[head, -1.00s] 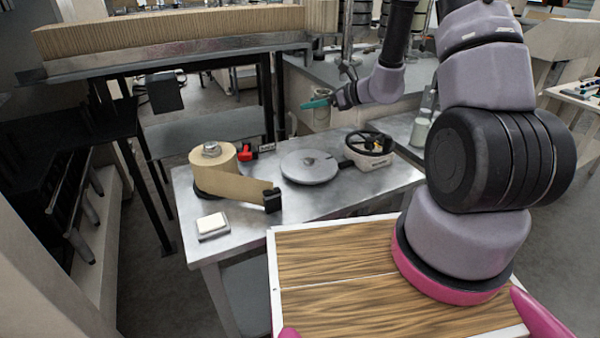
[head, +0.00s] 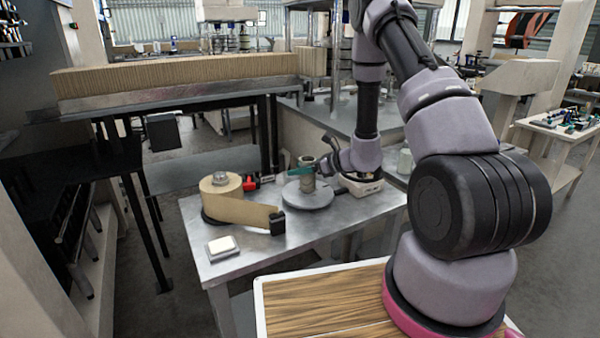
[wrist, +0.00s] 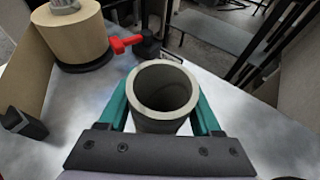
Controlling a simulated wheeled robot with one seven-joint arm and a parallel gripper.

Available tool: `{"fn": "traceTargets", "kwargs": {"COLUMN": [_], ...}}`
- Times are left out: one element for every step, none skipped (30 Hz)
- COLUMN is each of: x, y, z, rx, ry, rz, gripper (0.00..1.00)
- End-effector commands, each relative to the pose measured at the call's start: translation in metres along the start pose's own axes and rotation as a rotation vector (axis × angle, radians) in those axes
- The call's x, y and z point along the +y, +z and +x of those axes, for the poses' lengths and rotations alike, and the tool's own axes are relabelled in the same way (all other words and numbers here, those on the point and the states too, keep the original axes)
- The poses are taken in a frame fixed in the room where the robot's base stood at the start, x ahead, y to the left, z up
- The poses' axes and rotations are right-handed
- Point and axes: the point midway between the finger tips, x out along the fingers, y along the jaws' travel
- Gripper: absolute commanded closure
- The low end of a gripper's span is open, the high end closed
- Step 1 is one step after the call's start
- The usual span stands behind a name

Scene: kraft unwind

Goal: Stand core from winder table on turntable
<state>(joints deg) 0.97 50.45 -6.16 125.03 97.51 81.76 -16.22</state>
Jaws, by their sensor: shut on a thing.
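The core (head: 308,176) is a short grey-beige hollow tube. It stands upright over the middle of the round grey turntable (head: 318,202); I cannot tell whether its lower end touches the plate. My gripper (head: 303,168), with teal fingers, is shut on the core from the right side. In the wrist view the core (wrist: 162,92) sits between both teal fingers, its open top facing the camera. The core's lower end and the turntable's centre are hard to see there.
The steel table (head: 255,250) also carries a tan tape roll (head: 222,192) with a black block at its strip's end, a red clamp (head: 251,183) and a white pad (head: 222,245).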

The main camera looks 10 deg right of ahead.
Motion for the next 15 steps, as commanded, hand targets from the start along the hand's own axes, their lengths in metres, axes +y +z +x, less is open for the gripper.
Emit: {"fn": "traceTargets", "kwargs": {"x": [-0.0001,-0.0003,-0.0003,-0.0003,-0.0004,-0.0004,-0.0004,-0.0004,-0.0004,-0.0004,-0.0004,-0.0003,-0.0003,-0.0003,-0.0004], "y": [-0.0057,-0.0074,-0.0089,-0.0094,-0.0095,-0.0092,-0.0091,-0.009,-0.009,-0.009,-0.0093,-0.0102,-0.0112,-0.0122,-0.0118], "z": [0.0024,0.0032,0.0038,0.004,0.0041,0.004,0.0039,0.0039,0.0039,0.0038,0.0039,0.0042,0.0046,0.005,0.0049], "rx": [0.0,0.0,0.0,0.0,-0.001,-0.001,-0.001,-0.001,-0.001,-0.001,0.0,0.0,0.0,0.0,0.0], "ry": [0.0,0.0,-0.001,-0.001,-0.001,-0.001,-0.001,-0.001,-0.001,-0.001,-0.001,-0.001,-0.001,-0.001,-0.001], "rz": [0.0,-0.001,-0.001,-0.001,-0.001,-0.002,-0.002,-0.002,-0.002,-0.001,-0.001,-0.001,-0.001,0.0,-0.001], "gripper": [0.9,0.9,0.9,0.9,0.9,0.9,0.9,0.9,0.9,0.9,0.9,0.9,0.9,0.9,0.23]}}
